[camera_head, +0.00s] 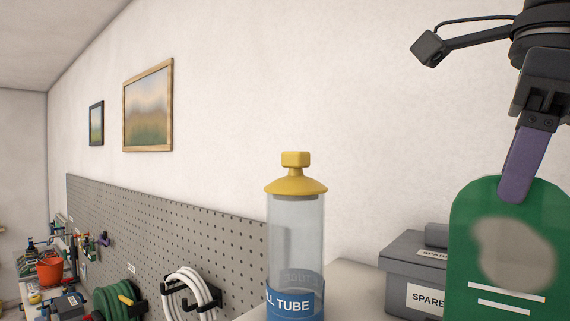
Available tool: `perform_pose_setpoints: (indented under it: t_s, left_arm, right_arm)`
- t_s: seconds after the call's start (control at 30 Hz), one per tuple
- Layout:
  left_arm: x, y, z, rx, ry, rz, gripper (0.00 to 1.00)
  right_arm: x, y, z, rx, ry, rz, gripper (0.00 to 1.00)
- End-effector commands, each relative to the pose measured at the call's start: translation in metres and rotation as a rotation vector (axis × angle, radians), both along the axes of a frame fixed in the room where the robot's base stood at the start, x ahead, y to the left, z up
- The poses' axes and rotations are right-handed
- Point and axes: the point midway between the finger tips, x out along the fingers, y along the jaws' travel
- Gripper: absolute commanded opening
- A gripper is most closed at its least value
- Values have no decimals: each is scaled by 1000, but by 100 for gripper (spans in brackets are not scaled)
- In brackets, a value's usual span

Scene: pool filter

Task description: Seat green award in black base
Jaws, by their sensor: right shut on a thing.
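The green award (465,262) is a flat green plate with a rounded top, a pale grey patch and white lines. It stands upright at the lower right, and its lower part is cut off by the picture's bottom edge. My right gripper (517,192) comes down from the top right and is shut on the award's top edge; one purple finger shows in front of it. The black base is not visible. My left gripper is not in view.
A clear tube with a yellow cap (296,187) and blue label stands left of the award. A grey box (402,265) marked "SPARE" is behind the award. A pegboard (150,230), coiled hoses (190,291) and an orange bucket (50,271) are further left.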

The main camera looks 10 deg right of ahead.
Motion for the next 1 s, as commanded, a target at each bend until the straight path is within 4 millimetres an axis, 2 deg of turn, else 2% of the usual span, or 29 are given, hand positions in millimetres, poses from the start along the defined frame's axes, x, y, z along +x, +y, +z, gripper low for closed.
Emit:
perform_pose_setpoints:
  t_s: [1.0]
  left_arm:
    - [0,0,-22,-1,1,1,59]
  right_arm:
    - [0,0,-23,-1,-1,0,0]
